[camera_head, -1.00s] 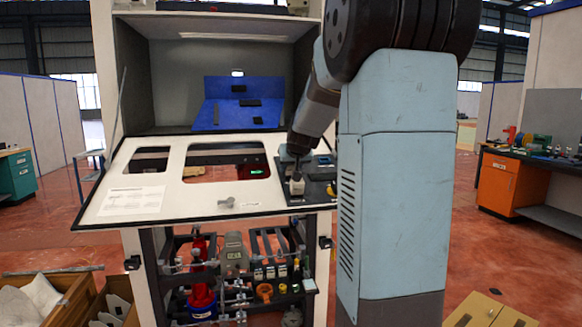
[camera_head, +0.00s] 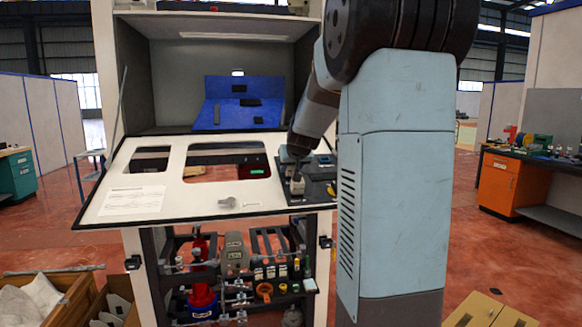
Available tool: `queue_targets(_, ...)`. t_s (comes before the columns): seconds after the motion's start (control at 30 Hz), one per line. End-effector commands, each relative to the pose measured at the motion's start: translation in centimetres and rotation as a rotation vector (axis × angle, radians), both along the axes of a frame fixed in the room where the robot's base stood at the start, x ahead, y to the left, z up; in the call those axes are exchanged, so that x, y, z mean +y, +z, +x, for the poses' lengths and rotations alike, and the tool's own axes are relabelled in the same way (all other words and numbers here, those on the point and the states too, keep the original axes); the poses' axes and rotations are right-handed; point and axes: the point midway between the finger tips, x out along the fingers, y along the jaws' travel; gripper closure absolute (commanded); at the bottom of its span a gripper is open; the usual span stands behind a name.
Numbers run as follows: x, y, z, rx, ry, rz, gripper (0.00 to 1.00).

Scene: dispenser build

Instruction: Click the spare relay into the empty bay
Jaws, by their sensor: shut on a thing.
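My gripper (camera_head: 296,178) is at the right end of the white worktop, pointing down over a dark panel (camera_head: 318,190). It is shut on a small pale block, which I take to be the spare relay (camera_head: 296,187). The relay is at or just above the panel; I cannot tell whether it touches. Several small relay-like blocks (camera_head: 270,272) sit in a row on the lower shelf inside the cabinet. I cannot make out which bay is empty at this size.
A red cylinder (camera_head: 201,275) is below. Wooden crates (camera_head: 75,303) stand at the lower left.

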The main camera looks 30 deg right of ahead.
Motion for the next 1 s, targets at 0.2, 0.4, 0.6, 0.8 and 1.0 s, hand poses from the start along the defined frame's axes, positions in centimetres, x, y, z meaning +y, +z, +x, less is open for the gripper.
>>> queue_targets(0.2, -0.03, -0.08, 0.03, 0.0, 0.0, 0.0, 0.94)
queue_targets(0.4, -0.04, -0.05, 0.03, 0.0, 0.0, 0.0, 0.94)
queue_targets(0.6, -0.04, -0.05, 0.03, 0.0, 0.0, 0.0, 0.41)
queue_targets(0.8, -0.05, -0.05, 0.02, 0.0, 0.0, 0.0, 0.28)
queue_targets(1.0, -0.04, -0.07, 0.03, 0.0, 0.0, 0.0, 0.19)
